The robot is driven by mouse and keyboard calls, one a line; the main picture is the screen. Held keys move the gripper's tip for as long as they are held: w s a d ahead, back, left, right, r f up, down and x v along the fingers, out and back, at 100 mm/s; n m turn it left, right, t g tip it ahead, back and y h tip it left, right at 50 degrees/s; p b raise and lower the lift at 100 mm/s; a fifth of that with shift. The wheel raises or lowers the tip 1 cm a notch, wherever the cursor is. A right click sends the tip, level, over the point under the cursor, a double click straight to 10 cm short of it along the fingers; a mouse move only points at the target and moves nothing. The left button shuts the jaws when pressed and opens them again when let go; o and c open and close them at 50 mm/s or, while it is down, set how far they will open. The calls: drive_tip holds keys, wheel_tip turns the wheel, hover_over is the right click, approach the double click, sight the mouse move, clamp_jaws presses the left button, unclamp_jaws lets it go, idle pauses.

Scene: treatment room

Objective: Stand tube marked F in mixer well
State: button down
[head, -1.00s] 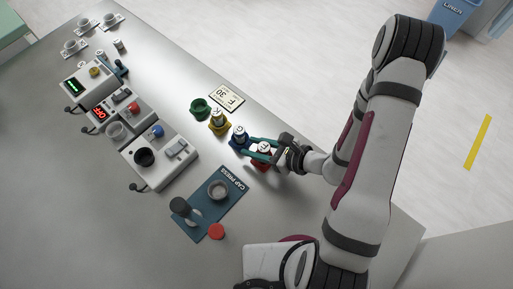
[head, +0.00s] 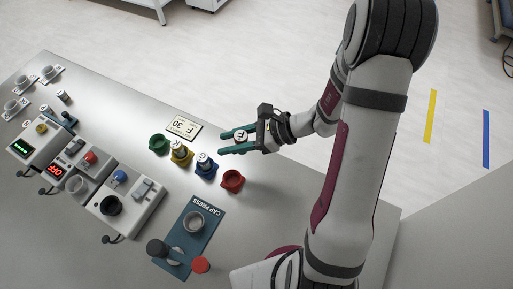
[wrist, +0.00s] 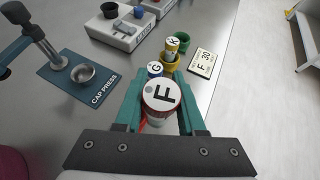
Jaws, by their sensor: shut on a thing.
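My gripper (head: 223,143) is shut on the tube marked F (head: 240,137), whose white lid with a black F faces up in the wrist view (wrist: 162,94). The tube looks upright and is held above the bench, clear of the red holder (head: 232,181), which is empty. Three devices stand in a row at the left: one with a black well and blue knob (head: 111,205), one with a grey cup, red knob and OFF display (head: 77,184), and one with a green display and yellow knob (head: 41,129).
A tube marked G (wrist: 155,69) stands in the blue holder; one marked K (wrist: 172,44) stands in the yellow holder. The green holder (head: 159,144) is empty. A card reads F 30 (head: 183,128). The blue cap press (head: 190,236) and a red cap (head: 201,265) are nearby.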

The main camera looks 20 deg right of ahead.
drive_tip(key=w+a+n+g, duration=0.3)
drive_tip(key=a, duration=1.3)
drive_tip(key=s+a+n+g, duration=0.2)
drive_tip(key=s+a, duration=0.2)
drive_tip(key=a, duration=0.6)
drive_tip(key=s+a+n+g, duration=0.2)
drive_tip(key=s+a, duration=0.1)
drive_tip(key=a, duration=0.6)
drive_tip(key=shift+y, duration=0.3)
drive_tip(key=shift+a+f, duration=0.1)
drive_tip(key=shift+f, duration=2.45)
drive_tip(key=shift+f, duration=0.5)
drive_tip(key=c, duration=0.8)
unclamp_jaws()
